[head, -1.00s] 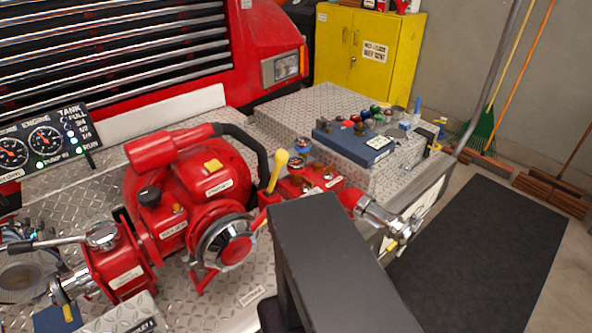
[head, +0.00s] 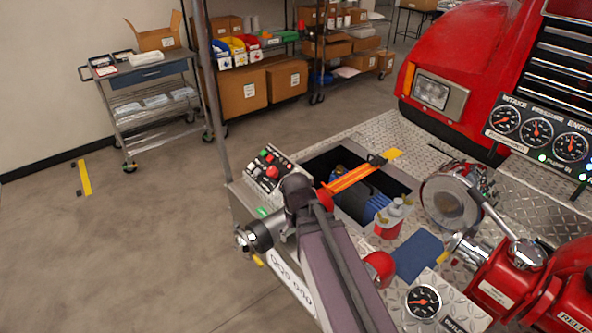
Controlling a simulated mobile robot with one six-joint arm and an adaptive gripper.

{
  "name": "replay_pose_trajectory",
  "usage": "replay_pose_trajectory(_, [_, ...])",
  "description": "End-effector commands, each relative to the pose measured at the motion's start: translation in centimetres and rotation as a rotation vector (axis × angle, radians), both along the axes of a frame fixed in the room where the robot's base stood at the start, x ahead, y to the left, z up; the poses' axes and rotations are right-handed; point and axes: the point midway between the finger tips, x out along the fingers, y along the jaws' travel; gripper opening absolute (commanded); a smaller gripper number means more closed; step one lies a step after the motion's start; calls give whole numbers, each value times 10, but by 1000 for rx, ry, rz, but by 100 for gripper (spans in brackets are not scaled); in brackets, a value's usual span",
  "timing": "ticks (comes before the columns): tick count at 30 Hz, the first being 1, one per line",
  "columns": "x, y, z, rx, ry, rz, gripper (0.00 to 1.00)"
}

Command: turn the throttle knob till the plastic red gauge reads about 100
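A black gauge panel (head: 548,135) stands at the right, with several round dials in a row and lit indicators. An intake dial (head: 505,118) and an engine dial (head: 571,147) are among them; their figures are too small to read. A separate round gauge (head: 423,302) with a dark face and red needle sits on a pale plate at the bottom. I cannot tell which dial is the plastic red gauge. I cannot pick out the throttle knob for certain. My dark arm link rises from the bottom centre; my gripper is not seen.
A small panel of red and green knobs (head: 270,168) is on the left edge of the truck's deck. Red pump housing (head: 522,283) fills the lower right.

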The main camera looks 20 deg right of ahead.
Motion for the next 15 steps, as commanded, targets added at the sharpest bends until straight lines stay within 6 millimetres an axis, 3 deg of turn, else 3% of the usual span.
replay_pose_trajectory(15, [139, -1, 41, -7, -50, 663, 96])
